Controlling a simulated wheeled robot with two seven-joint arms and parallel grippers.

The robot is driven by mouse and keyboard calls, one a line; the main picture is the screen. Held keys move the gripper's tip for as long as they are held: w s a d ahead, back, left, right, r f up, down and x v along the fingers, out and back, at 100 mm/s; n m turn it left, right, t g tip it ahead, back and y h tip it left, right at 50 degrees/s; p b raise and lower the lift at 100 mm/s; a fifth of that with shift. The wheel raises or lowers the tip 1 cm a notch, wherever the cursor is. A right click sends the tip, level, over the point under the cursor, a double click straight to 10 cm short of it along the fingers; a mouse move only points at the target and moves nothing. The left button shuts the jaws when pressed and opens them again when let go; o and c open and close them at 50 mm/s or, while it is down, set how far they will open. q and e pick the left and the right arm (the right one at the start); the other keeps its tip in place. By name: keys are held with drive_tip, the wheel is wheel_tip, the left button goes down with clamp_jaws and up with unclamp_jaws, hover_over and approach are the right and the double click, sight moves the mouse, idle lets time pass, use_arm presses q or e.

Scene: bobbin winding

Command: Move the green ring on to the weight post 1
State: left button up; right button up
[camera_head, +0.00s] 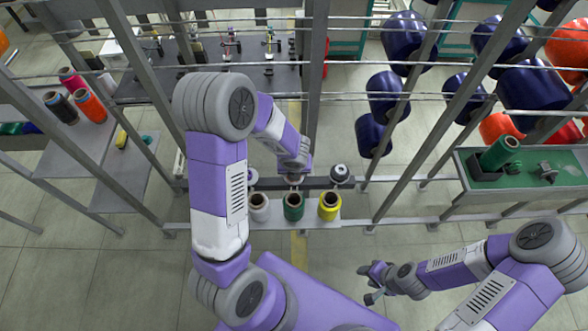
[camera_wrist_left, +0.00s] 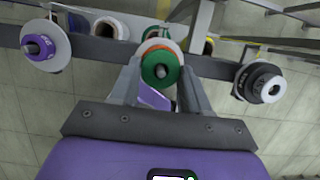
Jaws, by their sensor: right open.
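In the left wrist view, the green ring (camera_wrist_left: 152,60) is around a dark post tip, between the fingertips of my left gripper (camera_wrist_left: 160,75). The fingers sit against its two sides with no clear gap. An orange and white edge shows just behind it. A purple ring (camera_wrist_left: 40,46) is on a post at the left. Black, grey and white rings (camera_wrist_left: 260,82) are on a post at the right. Which post is number 1 is not marked. In the head view my left arm hides most of this. My right gripper (camera_head: 370,284) is open and empty, low right.
White (camera_head: 258,213), green (camera_head: 293,212) and yellow (camera_head: 329,212) spools stand in a row on a shelf before the posts. Metal uprights and rails frame the area. A green-topped table (camera_head: 550,185) is at the right. Floor around my right gripper is clear.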

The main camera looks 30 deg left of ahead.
use_arm(q)
clamp_jaws()
drive_tip(key=shift+r+p, duration=2.05)
drive_tip(key=shift+r, duration=0.1)
